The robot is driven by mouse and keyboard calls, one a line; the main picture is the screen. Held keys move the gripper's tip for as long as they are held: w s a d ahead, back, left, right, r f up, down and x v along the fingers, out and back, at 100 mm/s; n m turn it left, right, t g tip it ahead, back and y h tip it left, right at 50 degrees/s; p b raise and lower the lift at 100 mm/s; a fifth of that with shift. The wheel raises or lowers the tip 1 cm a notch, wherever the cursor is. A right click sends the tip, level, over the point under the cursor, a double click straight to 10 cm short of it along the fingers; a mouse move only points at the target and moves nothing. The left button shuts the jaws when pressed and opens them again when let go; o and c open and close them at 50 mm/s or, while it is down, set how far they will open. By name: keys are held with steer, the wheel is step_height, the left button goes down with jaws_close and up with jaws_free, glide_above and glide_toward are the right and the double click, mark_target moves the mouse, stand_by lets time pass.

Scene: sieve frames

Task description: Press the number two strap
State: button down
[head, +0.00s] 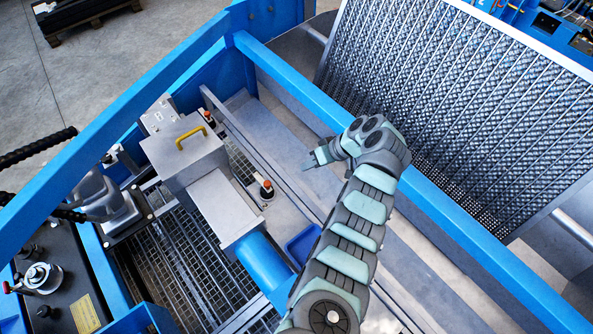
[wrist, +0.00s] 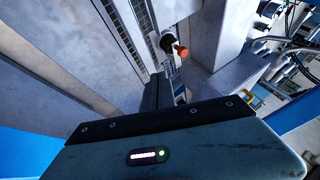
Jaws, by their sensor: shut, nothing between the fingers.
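No strap marked with a number two can be made out. Two small dark fittings with orange caps stand along the grey rail beside the machine: a nearer one (head: 267,188) and a farther one (head: 208,116). One orange-capped fitting (wrist: 182,50) also shows in the wrist view, above the gripper body; I cannot tell which of the two it is. My gripper (head: 308,165) is shut and empty. In the head view it appears to the right of the fittings, clear of both, pointing left. Its body fills the lower part of the wrist view.
A blue frame beam (head: 440,212) runs diagonally behind my arm, with a large grey sieve panel (head: 440,90) beyond it. A grey box with a yellow handle (head: 190,139) stands left of the fittings. A blue tray (head: 302,244) lies left of my arm.

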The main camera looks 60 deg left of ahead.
steer(key=b+x, duration=0.1)
steer(key=x, duration=0.9)
steer(key=shift+f+b, duration=0.1)
steer(key=shift+b, duration=0.3)
steer(key=shift+s+a+p, duration=0.2)
steer(key=shift+s+p, duration=0.6)
steer(key=shift+s, duration=1.2)
steer(key=shift+p, duration=0.3)
steer(key=shift+d, duration=0.1)
